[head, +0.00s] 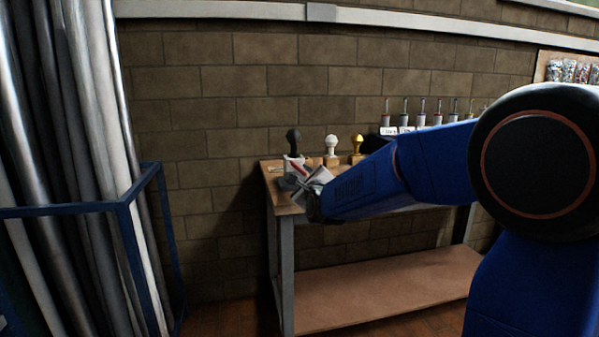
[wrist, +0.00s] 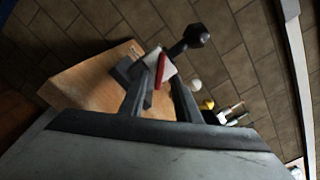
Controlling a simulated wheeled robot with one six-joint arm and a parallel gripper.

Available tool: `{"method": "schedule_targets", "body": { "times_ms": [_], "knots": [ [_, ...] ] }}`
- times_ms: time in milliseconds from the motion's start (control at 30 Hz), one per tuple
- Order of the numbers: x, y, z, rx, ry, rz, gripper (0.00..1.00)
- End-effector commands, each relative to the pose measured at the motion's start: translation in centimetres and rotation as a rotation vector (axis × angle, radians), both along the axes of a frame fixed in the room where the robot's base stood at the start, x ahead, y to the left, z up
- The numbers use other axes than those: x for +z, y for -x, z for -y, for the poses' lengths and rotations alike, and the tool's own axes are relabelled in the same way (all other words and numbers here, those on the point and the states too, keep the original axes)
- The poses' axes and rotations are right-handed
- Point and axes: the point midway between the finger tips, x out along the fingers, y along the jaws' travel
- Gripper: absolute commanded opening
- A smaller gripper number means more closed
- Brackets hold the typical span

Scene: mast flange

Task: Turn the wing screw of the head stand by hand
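A head stand with a black knob-like head (head: 293,137) stands at the left end of the workbench. Its pale body carries a red part (head: 299,166), probably the wing screw. My gripper (head: 303,184) is in front of this stand and partly covers its lower part. In the wrist view the black head (wrist: 194,40) is at the upper middle, and the red part (wrist: 160,69) shows between and just beyond the two fingertips. My gripper (wrist: 158,88) looks open, its fingers apart on either side of the red part. I cannot tell whether either finger touches it.
A white-headed stand (head: 332,146) and a yellow-headed stand (head: 357,145) are to the right on the workbench (head: 272,184). Several upright tools (head: 421,112) stand further right. A brick wall is close behind. Long tubes in a blue rack (head: 125,207) stand at the left.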

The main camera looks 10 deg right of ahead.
Motion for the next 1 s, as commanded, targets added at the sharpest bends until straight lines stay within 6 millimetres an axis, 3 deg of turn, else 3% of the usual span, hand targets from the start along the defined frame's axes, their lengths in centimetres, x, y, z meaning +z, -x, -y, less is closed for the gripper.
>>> {"method": "schedule_targets", "body": {
  "times_ms": [300, 733, 867, 1000],
  "knots": [
    [-0.1, -3.9, 0.0, 0.000, 0.001, -0.001, 0.30],
    [0.0, -4.6, 0.0, 0.001, 0.001, -0.001, 0.30],
    [0.0, -4.6, 0.0, 0.001, 0.001, -0.001, 0.00],
    [0.0, -4.6, 0.0, 0.001, 0.001, -0.001, 0.00]
  ]
}}
